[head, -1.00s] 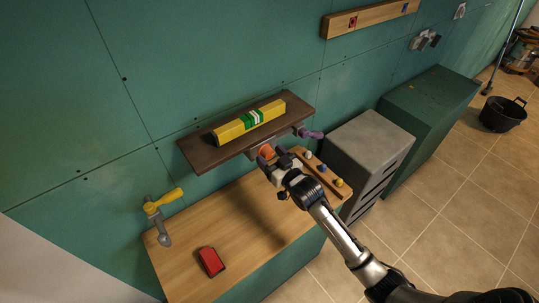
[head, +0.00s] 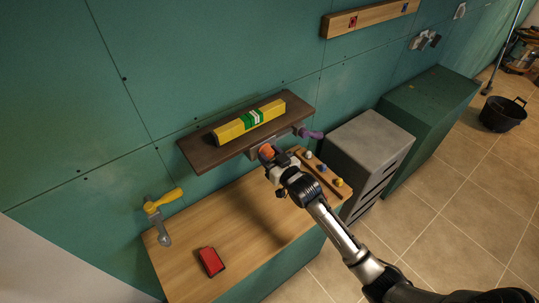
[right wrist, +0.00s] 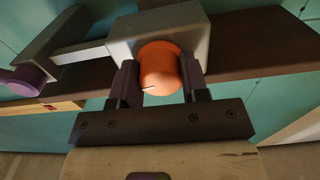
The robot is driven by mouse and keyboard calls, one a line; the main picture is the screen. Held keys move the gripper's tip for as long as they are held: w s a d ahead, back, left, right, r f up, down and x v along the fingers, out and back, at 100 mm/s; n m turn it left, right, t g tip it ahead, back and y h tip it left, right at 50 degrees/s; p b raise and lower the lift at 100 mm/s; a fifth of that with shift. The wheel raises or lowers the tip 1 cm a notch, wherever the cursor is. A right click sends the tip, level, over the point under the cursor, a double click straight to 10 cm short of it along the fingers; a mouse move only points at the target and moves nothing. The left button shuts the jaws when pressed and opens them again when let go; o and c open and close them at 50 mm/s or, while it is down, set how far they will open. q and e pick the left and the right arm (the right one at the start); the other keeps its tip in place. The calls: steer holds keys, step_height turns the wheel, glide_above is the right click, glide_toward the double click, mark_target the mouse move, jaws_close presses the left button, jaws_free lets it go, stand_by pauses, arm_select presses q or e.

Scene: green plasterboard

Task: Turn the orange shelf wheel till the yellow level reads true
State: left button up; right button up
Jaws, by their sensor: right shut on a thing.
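The orange shelf wheel (head: 266,152) sits under the front of a dark wooden shelf (head: 205,156) on the wall. It also shows in the right wrist view (right wrist: 160,68), in front of a grey block. My right gripper (head: 270,165) is shut on the wheel, with one finger on each side of it (right wrist: 160,85). The yellow level (head: 232,129) with green and white bands lies along the top of the shelf; its bubble is too small to read. My left gripper is not in view.
A purple-ended lever (head: 311,134) sits right of the wheel. A grey cabinet (head: 368,145) stands to the right.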

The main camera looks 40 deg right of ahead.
steer(key=shift+r+n+p, duration=0.2)
steer(key=shift+n+p, duration=0.2)
steer(key=shift+p, duration=0.45)
steer(key=shift+n+p, duration=0.3)
steer(key=shift+p, duration=0.05)
steer(key=shift+f, duration=0.15)
steer(key=o, duration=0.9)
